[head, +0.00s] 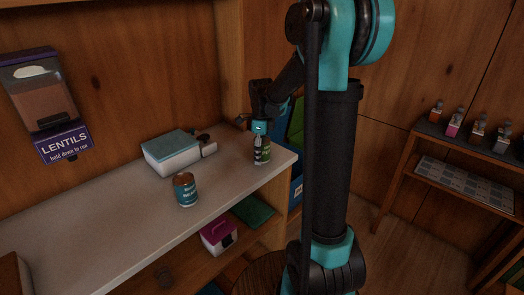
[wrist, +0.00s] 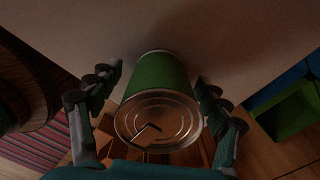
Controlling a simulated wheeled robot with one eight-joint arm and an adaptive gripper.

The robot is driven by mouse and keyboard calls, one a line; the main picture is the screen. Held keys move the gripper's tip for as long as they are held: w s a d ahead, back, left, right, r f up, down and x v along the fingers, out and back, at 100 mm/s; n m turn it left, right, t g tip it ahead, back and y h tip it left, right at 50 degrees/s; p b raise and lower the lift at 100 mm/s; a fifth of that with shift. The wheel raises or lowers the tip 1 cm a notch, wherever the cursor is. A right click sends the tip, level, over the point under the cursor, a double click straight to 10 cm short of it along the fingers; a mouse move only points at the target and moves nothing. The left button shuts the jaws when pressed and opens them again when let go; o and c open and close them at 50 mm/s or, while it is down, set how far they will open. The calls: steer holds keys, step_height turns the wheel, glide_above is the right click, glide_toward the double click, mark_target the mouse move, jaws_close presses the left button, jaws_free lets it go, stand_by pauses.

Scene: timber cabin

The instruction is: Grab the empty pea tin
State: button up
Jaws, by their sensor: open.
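A tin with a green label (head: 263,154) stands upright on the pale counter near its right end. Its label writing is too small to read. In the wrist view the green tin (wrist: 162,78) shows its ringed metal end toward the camera, with a small dark mark on it. My gripper (wrist: 159,78) is open, with one finger on each side of the tin and gaps visible between fingers and tin. In the head view my gripper (head: 261,140) comes down from above, partly covering the tin's upper part.
A shelf below holds a pink-lidded box (head: 219,235). Small bottles (head: 455,122) stand on the right rack.

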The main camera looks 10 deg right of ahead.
steer(key=shift+c, duration=0.3)
steer(key=c, duration=1.2)
steer(key=shift+o, duration=0.2)
steer(key=shift+r, duration=0.1)
